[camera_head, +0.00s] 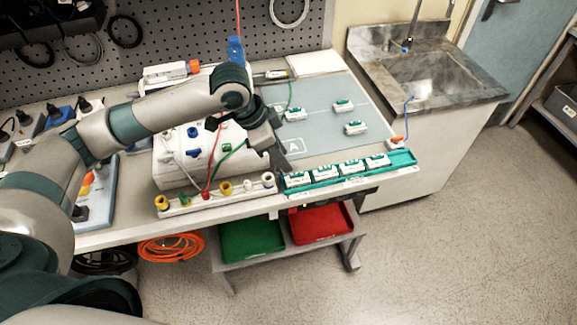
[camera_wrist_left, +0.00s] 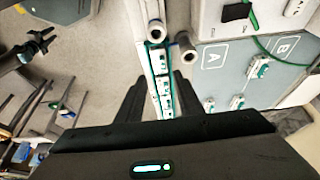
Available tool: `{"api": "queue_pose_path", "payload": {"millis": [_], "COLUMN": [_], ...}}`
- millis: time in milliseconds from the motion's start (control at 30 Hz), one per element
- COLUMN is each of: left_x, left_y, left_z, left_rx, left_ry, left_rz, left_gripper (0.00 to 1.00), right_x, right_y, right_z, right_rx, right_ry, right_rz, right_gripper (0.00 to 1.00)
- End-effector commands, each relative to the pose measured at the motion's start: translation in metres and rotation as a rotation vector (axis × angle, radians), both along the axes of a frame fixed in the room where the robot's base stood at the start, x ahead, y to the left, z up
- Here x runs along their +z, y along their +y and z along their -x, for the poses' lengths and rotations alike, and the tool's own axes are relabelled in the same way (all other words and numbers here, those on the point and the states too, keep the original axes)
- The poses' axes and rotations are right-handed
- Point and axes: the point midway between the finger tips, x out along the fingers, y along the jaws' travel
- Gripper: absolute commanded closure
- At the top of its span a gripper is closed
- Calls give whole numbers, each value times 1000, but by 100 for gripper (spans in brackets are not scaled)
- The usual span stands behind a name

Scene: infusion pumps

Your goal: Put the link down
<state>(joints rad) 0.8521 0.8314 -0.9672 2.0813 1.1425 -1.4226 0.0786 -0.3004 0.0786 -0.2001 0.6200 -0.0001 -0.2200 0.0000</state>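Several white-and-green links stand in a row in the green rack (camera_head: 404,157) along the table's front right edge. The leftmost link (camera_head: 297,180) is beside my left gripper (camera_head: 280,166). In the left wrist view, the two dark fingers of my left gripper (camera_wrist_left: 157,82) are spread apart, with the row of links (camera_wrist_left: 159,62) seen between them. I see no link held in the fingers.
A white pump box (camera_head: 175,165) with red and green tubes stands left of the gripper. A white manifold bar (camera_head: 212,196) with coloured caps runs along the front edge. A blue bottle (camera_head: 235,50) stands behind. Green (camera_head: 250,238) and red (camera_head: 320,224) bins sit below. Much of the mat is bare.

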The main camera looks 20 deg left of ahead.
Motion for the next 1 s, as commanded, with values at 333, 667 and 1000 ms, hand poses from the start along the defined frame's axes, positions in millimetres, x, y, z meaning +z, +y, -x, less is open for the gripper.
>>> {"api": "queue_pose_path", "payload": {"millis": [333, 667, 1000], "left_x": [32, 34, 33], "left_y": [11, 11, 11], "left_z": [8, 8, 8], "left_rx": [-1, 0, 0], "left_ry": [0, 1, 1], "left_rz": [0, 1, 1], "left_gripper": [66, 66, 66], "right_x": [-8, -8, -8], "right_y": [-4, -3, -2], "right_z": [0, -1, -1], "right_rx": [1, 1, 0], "right_ry": [-1, -1, 0], "right_rz": [3, 3, 2], "right_gripper": [69, 69, 69]}}
